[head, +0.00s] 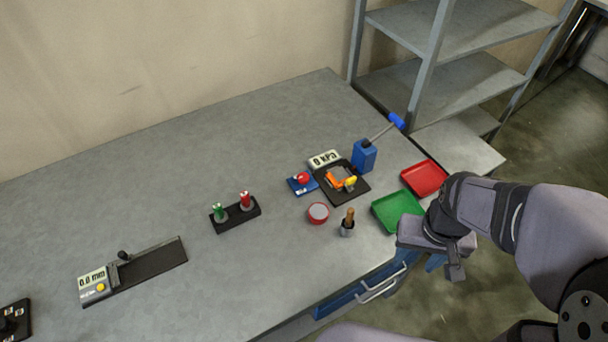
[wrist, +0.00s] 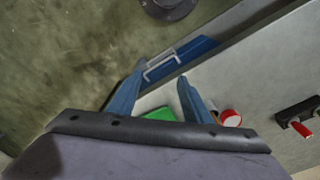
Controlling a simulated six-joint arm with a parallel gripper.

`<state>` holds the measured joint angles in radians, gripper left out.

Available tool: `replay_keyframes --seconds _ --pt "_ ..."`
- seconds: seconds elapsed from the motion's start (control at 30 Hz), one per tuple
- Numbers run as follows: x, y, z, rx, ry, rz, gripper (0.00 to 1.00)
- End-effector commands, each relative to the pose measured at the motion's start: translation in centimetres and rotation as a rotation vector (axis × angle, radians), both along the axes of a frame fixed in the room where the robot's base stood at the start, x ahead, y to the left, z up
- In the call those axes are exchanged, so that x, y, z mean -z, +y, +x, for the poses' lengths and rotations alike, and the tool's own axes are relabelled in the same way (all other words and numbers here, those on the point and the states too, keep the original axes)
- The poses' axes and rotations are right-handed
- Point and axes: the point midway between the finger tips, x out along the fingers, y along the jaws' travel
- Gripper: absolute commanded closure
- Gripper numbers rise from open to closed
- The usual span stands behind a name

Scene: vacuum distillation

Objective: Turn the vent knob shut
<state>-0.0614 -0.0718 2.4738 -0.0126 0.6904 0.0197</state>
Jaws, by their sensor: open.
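No part is clearly labelled as the vent knob. One candidate is the small yellow knob (head: 350,182) beside an orange part (head: 336,180) on a black plate (head: 356,193), next to a white display that seems to read kPa (head: 324,159). Its turned position is too small to tell. My gripper (head: 422,263) is beyond the table's near right edge, by the green tray, well apart from the yellow knob. In the wrist view its two blue fingers (wrist: 160,92) are spread with nothing between them. The yellow knob is not visible there.
A green tray (head: 381,216), red tray (head: 440,186), blue box with lever (head: 364,157), red button (head: 303,177), red round container (head: 318,213) and brown-handled tool (head: 349,216) crowd the right side. A two-post block (head: 236,219) and slider gauge (head: 155,265) stand left. Shelves (head: 445,85) rise behind.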

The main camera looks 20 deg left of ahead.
Motion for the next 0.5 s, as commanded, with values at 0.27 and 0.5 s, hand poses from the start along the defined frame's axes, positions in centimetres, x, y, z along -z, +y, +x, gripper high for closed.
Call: replay_keyframes --seconds 0.27,0.5 --pt "-0.4 9.8 11.8 -0.22 -0.177 0.019 0.55" --pt "-0.1 21.1 17.0 -0.422 -0.277 0.076 0.55"
